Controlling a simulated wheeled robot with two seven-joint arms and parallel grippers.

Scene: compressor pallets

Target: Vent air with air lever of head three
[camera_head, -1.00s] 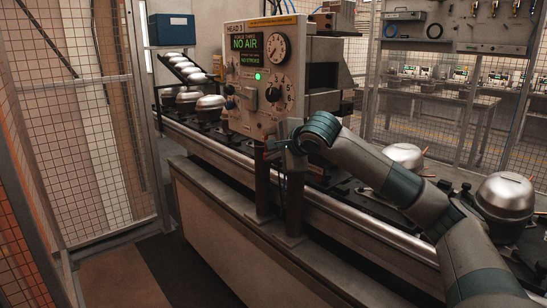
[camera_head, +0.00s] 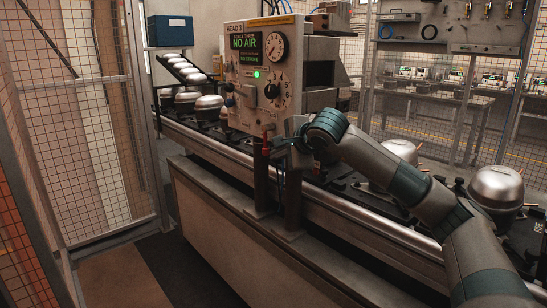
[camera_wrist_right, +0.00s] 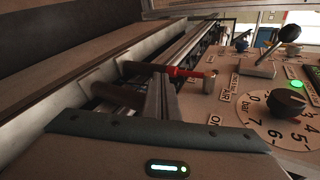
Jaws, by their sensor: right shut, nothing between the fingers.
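The control panel (camera_head: 238,85) of the head stands at the centre of the head view, its screen reading NO AIR beside a lit green lamp. The red air lever (camera_head: 265,143) hangs down at the panel's lower edge. In the right wrist view the red lever (camera_wrist_right: 187,72) points left from its metal pivot, near the AIR and ON labels. My right gripper (camera_head: 277,146) is shut and empty, just right of the lever; whether it touches it I cannot tell. Its fingers (camera_wrist_right: 160,95) show close below the lever in the wrist view. My left gripper is out of view.
A black selector knob on a numbered dial (camera_head: 271,92) and a silver toggle lever (camera_wrist_right: 258,70) sit on the same panel. A conveyor rail (camera_head: 350,213) with silver compressor domes (camera_head: 497,186) runs past. Mesh fencing (camera_head: 75,120) stands left; open floor lies front left.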

